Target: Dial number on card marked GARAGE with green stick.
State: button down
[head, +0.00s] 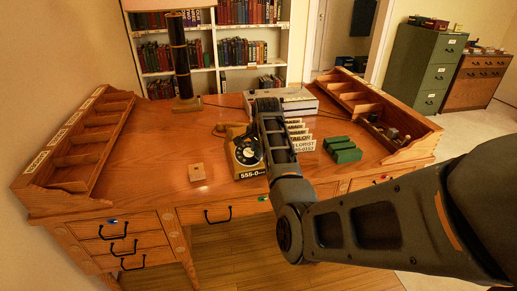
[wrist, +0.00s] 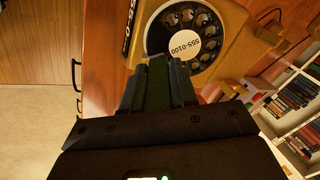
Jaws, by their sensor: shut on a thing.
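The yellow rotary telephone (head: 246,153) stands near the desk's front middle, partly hidden by my arm; its dial also fills the top of the wrist view (wrist: 186,42), with a white "555-0100" centre label. My gripper (wrist: 158,72) is shut on the green stick (wrist: 157,88). The stick's tip is at the dial's lower left edge in the wrist view; I cannot tell whether it touches. Several number cards (head: 303,145) stand in a row right of the phone. The front one seems to read FLORIST, one behind TAILOR; I cannot make out GARAGE.
Several dark green boxes (head: 342,150) lie right of the cards. A grey device (head: 290,101) stands behind them. Compartment racks (head: 78,150) edge the desk (head: 150,135) on both sides. A black column lamp (head: 180,55) stands at the back left.

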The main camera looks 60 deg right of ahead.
jog(key=p+v, duration=0.2)
jog(key=shift+r, duration=0.3)
jog(key=shift+a+r, duration=0.1)
jog(key=shift+a, duration=0.05)
jog(key=shift+s+a+r, duration=0.2)
jog(key=shift+s+r, duration=0.05)
jog(key=shift+r, duration=0.3)
jog(key=shift+d, duration=0.1)
